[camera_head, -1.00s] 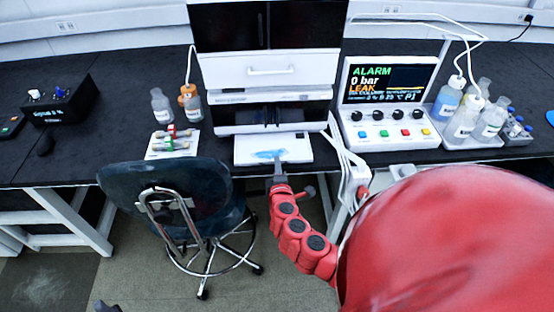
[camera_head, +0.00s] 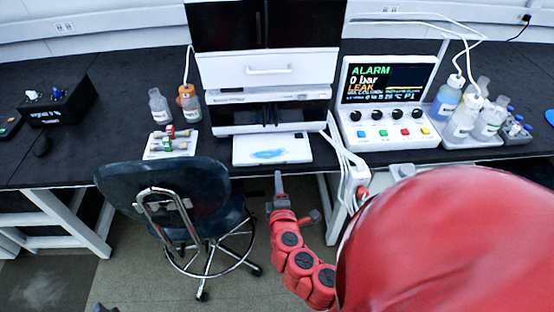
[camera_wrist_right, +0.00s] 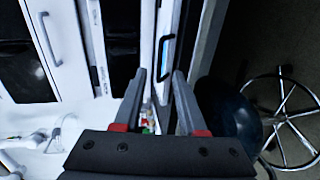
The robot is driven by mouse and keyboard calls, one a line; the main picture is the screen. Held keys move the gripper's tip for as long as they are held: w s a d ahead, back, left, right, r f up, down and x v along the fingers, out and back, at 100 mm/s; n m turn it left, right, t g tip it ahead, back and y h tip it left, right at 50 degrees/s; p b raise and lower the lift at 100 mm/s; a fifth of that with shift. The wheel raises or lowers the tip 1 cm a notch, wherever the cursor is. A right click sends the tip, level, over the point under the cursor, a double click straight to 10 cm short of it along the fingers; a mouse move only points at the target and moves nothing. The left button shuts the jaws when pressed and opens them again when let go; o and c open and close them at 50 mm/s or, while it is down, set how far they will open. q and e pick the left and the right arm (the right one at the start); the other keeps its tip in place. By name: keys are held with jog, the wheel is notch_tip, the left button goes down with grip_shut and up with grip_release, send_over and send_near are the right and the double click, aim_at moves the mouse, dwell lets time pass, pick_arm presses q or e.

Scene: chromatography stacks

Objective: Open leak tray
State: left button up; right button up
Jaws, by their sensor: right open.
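The leak tray (camera_head: 300,154) is a flat white tray that sticks out from the bottom of the white instrument stack (camera_head: 268,68). A blue puddle (camera_head: 268,154) lies on it. My right gripper (camera_head: 279,174) is just in front of and below the tray's front edge, apart from it and empty. In the right wrist view the two fingers of my right gripper (camera_wrist_right: 159,72) are spread, with the tray (camera_wrist_right: 173,22) beyond them. A small dark piece at the bottom left edge of the head view may be my left gripper (camera_head: 104,308); its jaws cannot be made out.
A dark chair (camera_head: 165,185) stands left of my right gripper. White cables (camera_head: 346,160) hang right of the tray. A control panel (camera_head: 386,98) reads ALARM, 0 bar, LEAK. Bottles (camera_head: 466,115) stand at right. A small vial rack (camera_head: 170,152) sits left of the tray.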

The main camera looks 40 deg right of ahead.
jog(key=p+v, duration=0.3)
jog(key=v, duration=0.5)
jog(key=shift+p, duration=0.4)
jog(key=shift+s+a, duration=0.15)
jog(key=shift+s, duration=0.05)
